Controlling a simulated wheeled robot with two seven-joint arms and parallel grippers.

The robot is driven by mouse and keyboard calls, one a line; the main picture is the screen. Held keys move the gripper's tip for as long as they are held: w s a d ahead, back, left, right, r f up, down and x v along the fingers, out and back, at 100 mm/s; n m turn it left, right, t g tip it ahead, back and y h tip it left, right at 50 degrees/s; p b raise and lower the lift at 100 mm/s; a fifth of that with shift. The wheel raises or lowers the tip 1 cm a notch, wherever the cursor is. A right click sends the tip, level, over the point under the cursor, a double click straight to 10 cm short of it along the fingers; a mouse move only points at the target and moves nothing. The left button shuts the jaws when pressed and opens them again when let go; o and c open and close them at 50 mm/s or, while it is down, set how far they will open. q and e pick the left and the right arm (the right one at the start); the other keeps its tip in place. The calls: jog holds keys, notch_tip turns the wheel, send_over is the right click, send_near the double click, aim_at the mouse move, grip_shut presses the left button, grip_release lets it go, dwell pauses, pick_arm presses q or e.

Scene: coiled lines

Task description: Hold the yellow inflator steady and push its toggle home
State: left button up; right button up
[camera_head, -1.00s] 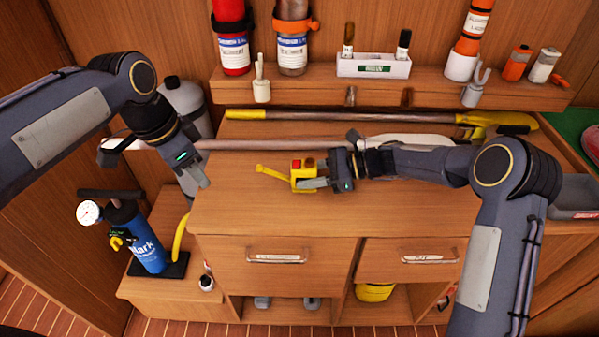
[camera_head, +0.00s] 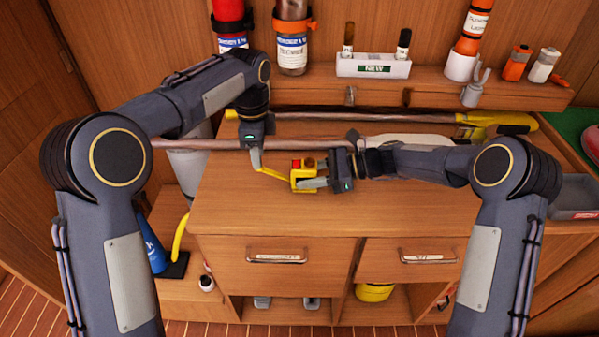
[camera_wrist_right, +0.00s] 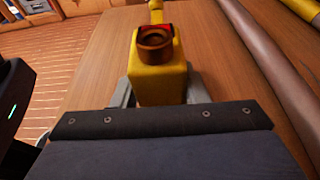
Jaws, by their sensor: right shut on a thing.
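The yellow inflator (camera_head: 304,181) is a small box with a red part and a brown-orange round fitting on top. My right gripper (camera_head: 318,182) is shut on it from the right, over the bench top. In the right wrist view the inflator (camera_wrist_right: 160,82) sits between the grey fingers. Its toggle (camera_head: 273,174) is a thin yellow lever sticking out to the left. My left gripper (camera_head: 257,165) points down at the toggle's outer end. It looks very close, but I cannot tell whether it touches. Its fingers overlap in view, so their opening is unclear.
A long brown pole (camera_head: 310,144) lies across the bench behind the inflator, with a yellow-ended pole (camera_head: 340,116) farther back. A shelf (camera_head: 430,95) with bottles and a white holder (camera_head: 373,66) runs behind. The bench top (camera_head: 400,213) in front is clear.

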aim_at(264, 169)
pick_arm(q)
jog(key=shift+f, duration=2.65)
jog(key=shift+c, duration=0.4)
jog(key=c, duration=0.5)
jog(key=shift+o, duration=0.2)
jog(key=shift+r, duration=0.15)
jog(key=shift+d+r, duration=0.45)
jog(key=shift+r, duration=0.1)
